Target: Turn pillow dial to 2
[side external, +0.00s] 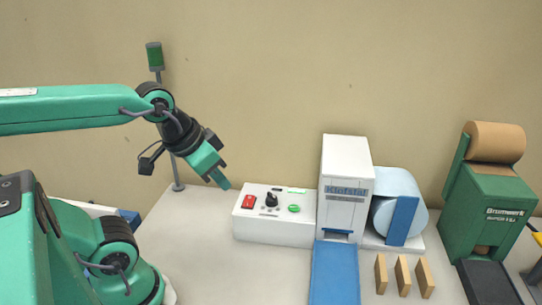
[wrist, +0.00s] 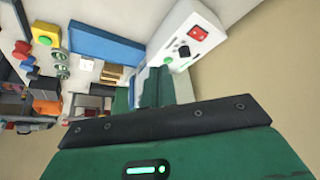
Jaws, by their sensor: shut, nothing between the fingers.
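The pillow dial is a black knob (side external: 271,199) on top of a white control box (side external: 270,232), between a red switch (side external: 250,202) and a green button (side external: 294,209). It also shows in the wrist view (wrist: 184,51). Its pointer setting is too small to read. My gripper (side external: 225,185) is shut and empty, above and left of the box's left end, apart from the knob. In the wrist view its green fingers (wrist: 154,90) lie close together and cover part of the scene beyond the box.
Right of the box stands a white machine (side external: 343,205) with a blue chute (side external: 335,275) and a blue film roll (side external: 397,195). Several wooden blocks (side external: 402,277) stand in front. A green paper machine (side external: 493,215) is far right.

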